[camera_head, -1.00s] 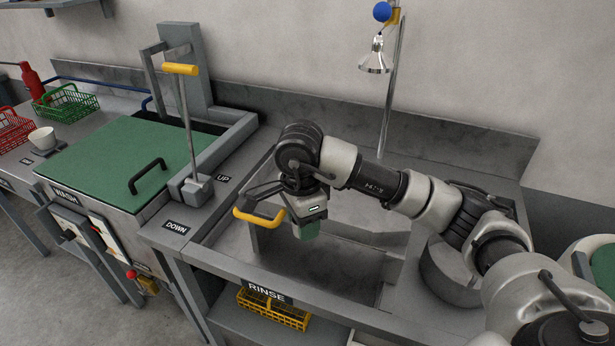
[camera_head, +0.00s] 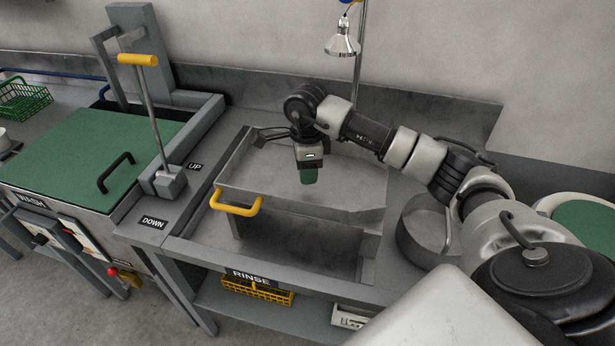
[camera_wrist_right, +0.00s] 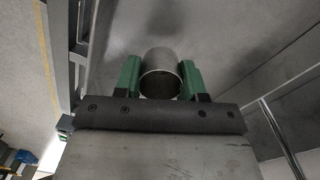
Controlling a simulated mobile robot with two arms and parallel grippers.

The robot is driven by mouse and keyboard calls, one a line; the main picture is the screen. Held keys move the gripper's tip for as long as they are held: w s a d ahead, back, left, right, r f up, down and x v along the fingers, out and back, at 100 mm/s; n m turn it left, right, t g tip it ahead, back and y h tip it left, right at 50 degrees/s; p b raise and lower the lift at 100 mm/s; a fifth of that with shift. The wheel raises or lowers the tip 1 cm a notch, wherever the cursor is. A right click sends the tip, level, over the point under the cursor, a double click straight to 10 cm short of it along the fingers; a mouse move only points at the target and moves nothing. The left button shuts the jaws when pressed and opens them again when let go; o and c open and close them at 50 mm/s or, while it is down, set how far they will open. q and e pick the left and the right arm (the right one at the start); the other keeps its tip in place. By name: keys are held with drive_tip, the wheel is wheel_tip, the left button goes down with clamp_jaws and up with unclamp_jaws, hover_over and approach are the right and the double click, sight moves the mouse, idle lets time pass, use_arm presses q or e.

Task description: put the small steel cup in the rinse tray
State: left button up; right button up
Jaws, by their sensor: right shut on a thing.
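My right gripper (camera_head: 308,175) has green fingers pointing down over the rinse tray (camera_head: 300,204), a grey metal tray with a yellow handle (camera_head: 237,203). In the right wrist view, the right gripper (camera_wrist_right: 161,80) is shut on the small steel cup (camera_wrist_right: 160,77), a plain grey cylinder with its round opening facing the camera. In the head view the fingers hide the cup. I cannot tell how high the cup is above the tray floor. My left gripper is not in view.
A basin under a hanging metal spray head (camera_head: 342,42) surrounds the tray. A lever with a yellow grip (camera_head: 138,59) and a green wash lid (camera_head: 90,160) stand to the left.

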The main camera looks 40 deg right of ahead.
sight(308, 190)
wheel_tip(308, 190, down, 4)
drive_tip(key=shift+r+p, duration=0.2)
drive_tip(key=shift+p, duration=0.45)
drive_tip(key=shift+d+f, duration=0.1)
drive_tip(key=shift+f, duration=0.15)
drive_tip(key=shift+f, duration=0.1)
drive_tip(key=o, duration=0.9)
